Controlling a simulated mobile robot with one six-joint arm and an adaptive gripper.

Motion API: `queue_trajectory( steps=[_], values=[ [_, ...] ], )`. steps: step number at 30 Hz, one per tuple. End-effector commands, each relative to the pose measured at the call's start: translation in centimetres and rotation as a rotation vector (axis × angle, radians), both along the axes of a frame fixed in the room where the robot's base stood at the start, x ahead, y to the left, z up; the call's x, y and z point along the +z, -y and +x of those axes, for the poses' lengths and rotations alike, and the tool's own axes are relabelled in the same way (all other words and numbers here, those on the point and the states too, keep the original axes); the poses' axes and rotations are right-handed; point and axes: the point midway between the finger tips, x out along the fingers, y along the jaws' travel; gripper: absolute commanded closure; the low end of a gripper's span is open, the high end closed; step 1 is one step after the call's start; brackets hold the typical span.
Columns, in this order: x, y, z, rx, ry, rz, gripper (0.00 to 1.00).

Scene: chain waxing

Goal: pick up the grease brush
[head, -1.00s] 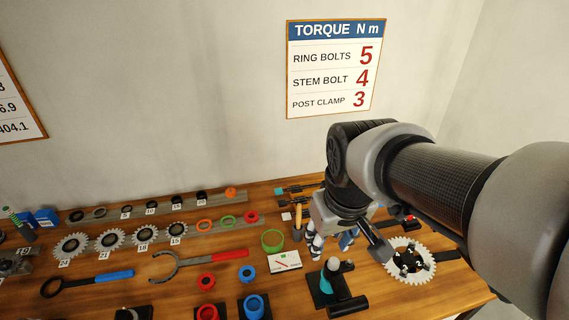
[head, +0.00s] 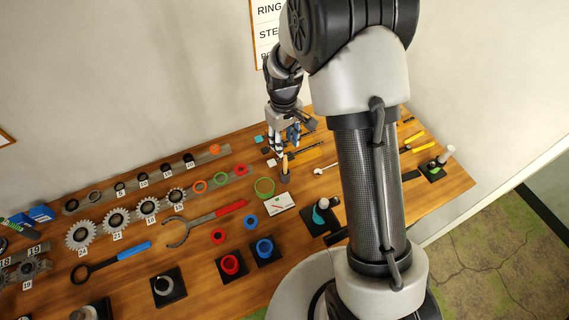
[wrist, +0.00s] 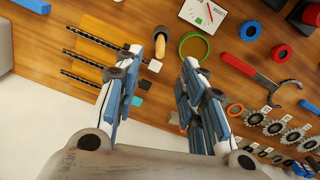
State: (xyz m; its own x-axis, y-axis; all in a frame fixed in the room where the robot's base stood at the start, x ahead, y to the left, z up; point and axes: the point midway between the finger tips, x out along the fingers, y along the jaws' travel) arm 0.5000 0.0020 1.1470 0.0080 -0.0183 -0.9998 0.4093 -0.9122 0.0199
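My gripper (head: 284,147) is above the back of the bench, close to the handle in the head view. In the wrist view my gripper (wrist: 160,62) has its two blue and white fingers wide apart with nothing between them. The handle appears untouched.
A red wrench (head: 215,215) and several gears lie farther left. My arm hides part of the bench.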

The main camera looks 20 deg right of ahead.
Motion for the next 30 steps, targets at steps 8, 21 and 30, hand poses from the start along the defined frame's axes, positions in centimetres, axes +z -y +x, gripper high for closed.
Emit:
queue_trajectory(
  steps=[8, 21, 30],
  values=[
    [-6.0, 0.1, -0.1, -0.002, -0.003, 0.000, 0.63],
    [-10.4, 0.2, -0.2, -0.002, -0.002, 0.000, 0.63],
    [-13.1, 0.3, -0.1, -0.002, 0.001, 0.000, 0.63]
  ],
)
